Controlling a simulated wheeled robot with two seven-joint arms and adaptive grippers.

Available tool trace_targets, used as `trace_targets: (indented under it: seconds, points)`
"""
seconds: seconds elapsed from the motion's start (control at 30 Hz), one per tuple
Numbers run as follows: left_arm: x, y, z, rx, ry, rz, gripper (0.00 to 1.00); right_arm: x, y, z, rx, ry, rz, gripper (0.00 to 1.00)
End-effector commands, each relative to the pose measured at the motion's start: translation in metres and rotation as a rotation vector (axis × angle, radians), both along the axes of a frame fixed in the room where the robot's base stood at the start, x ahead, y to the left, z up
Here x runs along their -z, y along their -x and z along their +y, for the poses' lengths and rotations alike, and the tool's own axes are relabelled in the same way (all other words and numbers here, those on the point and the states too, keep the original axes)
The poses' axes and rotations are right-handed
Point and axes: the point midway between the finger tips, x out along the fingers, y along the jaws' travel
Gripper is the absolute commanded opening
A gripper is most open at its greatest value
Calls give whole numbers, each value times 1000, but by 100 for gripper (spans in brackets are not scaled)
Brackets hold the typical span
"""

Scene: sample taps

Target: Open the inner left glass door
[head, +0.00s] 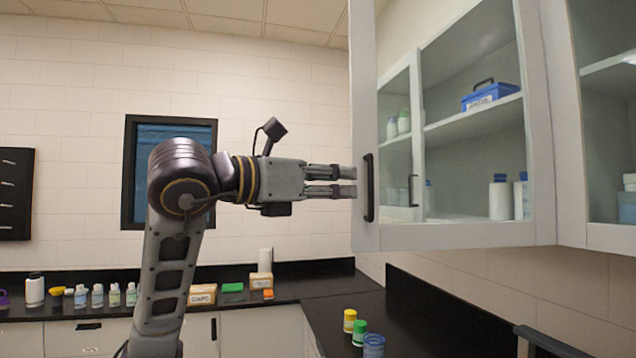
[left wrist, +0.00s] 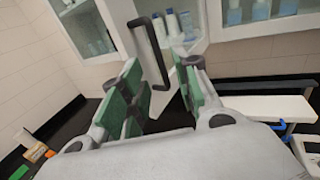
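The glass door (head: 362,120) of the wall cabinet has a pale grey frame and a black vertical bar handle (head: 369,188) near its left edge. My left gripper (head: 355,181) points right at the handle, its fingertips just short of it in the head view. Its fingers are parted and hold nothing. In the left wrist view the green-padded fingers (left wrist: 155,75) stand apart, and the handle (left wrist: 148,52) shows in the gap between them. I cannot tell how deep the handle sits. A second dark handle (head: 413,190) shows through the glass. My right gripper is not in view.
Behind the glass are shelves with a blue box (head: 490,95) and white bottles (head: 500,198). Another glass-fronted cabinet (head: 606,235) adjoins at the right. Below, a black counter (head: 415,315) carries coloured-lid jars (head: 359,332). More bottles and small boxes line the back counter.

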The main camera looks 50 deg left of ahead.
Motion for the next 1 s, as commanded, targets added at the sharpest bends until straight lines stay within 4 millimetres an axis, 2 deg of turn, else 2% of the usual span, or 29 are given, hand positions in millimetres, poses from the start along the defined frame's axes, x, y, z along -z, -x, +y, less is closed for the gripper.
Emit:
trace_targets:
  seconds: [0.13, 0.33, 1.0]
  points:
    - [0, 16, 1, 0, 0, -2, 32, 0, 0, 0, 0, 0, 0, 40]
    - [0, 29, 2, -1, -1, -1, 32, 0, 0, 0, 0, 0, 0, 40]
    - [0, 30, 2, 1, -1, 0, 32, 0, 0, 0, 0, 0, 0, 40]
